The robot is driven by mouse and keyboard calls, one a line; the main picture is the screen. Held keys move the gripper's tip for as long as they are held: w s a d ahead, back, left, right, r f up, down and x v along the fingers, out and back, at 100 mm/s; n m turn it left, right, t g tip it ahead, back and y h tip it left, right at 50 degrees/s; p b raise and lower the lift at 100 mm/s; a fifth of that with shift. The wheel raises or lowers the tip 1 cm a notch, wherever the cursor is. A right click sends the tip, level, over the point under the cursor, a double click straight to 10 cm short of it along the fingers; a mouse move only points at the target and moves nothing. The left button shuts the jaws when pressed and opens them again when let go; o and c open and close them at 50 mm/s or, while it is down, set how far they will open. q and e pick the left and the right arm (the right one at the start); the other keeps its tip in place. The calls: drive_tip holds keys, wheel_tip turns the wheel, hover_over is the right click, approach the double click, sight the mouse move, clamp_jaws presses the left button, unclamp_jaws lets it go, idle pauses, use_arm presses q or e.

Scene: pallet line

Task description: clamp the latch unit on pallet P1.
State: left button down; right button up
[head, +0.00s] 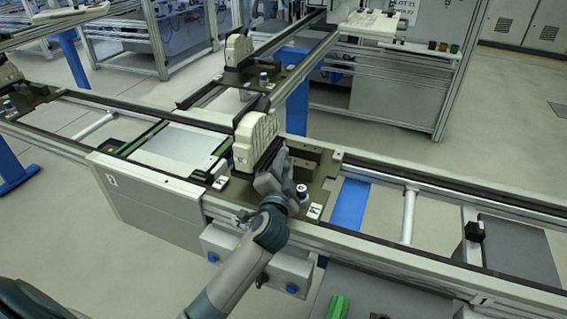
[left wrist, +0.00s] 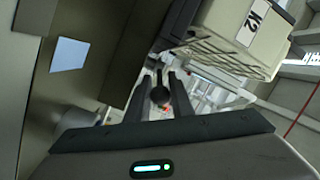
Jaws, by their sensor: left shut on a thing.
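A dark olive pallet (head: 318,184) sits on the rail line in the middle of the head view, with a small white tag at its front corner. A cream ribbed unit (head: 254,138), seemingly the latch unit, stands upright on its left part; in the left wrist view this unit (left wrist: 240,35) bears a K2 label. My left gripper (head: 268,184) is just in front and right of it. In the left wrist view my left gripper (left wrist: 162,92) is shut on a dark round-ended handle (left wrist: 160,96). The handle's other end and its link to the unit are hidden. My right gripper is out of view.
A silver plate (head: 178,147) lies in the line left of the pallet. A similar cream unit (head: 238,50) stands on another pallet behind. Blue-knobbed boxes (head: 288,276) hang from the front rail. A green object (head: 338,307) is at the bottom.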

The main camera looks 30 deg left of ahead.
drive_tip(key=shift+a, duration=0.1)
use_arm(q)
drive_tip(key=c, duration=1.8)
unclamp_jaws()
drive_tip(key=shift+c, duration=0.2)
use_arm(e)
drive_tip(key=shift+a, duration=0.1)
use_arm(q)
drive_tip(key=shift+s, duration=0.1)
